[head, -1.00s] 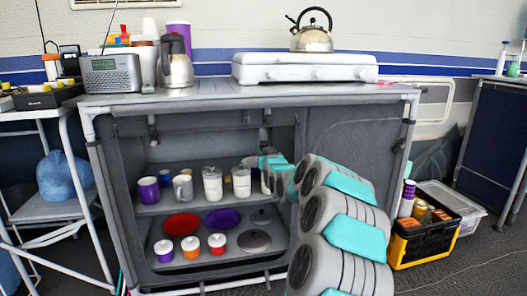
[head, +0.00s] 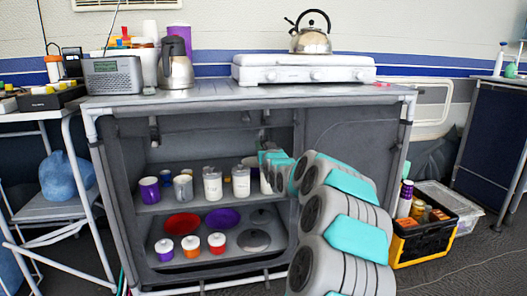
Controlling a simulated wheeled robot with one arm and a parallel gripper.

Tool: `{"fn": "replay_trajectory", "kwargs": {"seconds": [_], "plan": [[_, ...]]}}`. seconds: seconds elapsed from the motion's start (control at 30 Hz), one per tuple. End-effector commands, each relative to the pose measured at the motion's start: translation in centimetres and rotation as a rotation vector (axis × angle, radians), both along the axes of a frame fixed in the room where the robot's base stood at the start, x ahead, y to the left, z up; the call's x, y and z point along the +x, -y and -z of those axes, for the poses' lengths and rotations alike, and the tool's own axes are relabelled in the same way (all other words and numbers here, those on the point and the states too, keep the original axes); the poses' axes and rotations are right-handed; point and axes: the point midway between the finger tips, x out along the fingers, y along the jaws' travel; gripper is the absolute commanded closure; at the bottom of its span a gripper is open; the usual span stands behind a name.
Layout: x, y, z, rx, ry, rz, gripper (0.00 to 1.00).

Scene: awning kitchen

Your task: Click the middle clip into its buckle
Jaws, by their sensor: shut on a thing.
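The grey fabric cabinet (head: 350,146) stands in front of me, its left and middle part open and showing shelves. A dark clip strap (head: 264,118) hangs from its top front edge near the middle, its lower end running down to the end of my arm. Another dark clip (head: 153,130) hangs at the upper left. My arm reaches in from the lower right. My gripper (head: 263,151) is at its far end, below the middle strap, and is shut on the middle clip. The fingertips are too small and covered to make out, and I cannot see the buckle.
Mugs, jars, plates and lidded cups fill the two shelves just below my gripper. A kettle (head: 311,36) on a white stove (head: 304,68), a radio (head: 112,75) and a steel jug (head: 175,65) stand on top. A black and yellow crate (head: 408,248) is at right.

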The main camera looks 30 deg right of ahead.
Motion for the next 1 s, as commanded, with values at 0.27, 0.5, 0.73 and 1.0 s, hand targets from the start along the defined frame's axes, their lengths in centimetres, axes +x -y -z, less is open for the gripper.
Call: {"fn": "replay_trajectory", "kwargs": {"seconds": [0.27, 0.5, 0.73, 1.0], "plan": [[-1.6, -0.5, -3.6, -0.001, 0.005, 0.001, 1.00], [-1.6, -0.5, -3.6, -0.001, 0.003, 0.001, 1.00], [-1.6, -0.5, -3.6, -0.001, 0.003, 0.001, 0.45], [-1.7, -0.5, -3.6, -0.001, 0.003, 0.000, 0.45]]}}
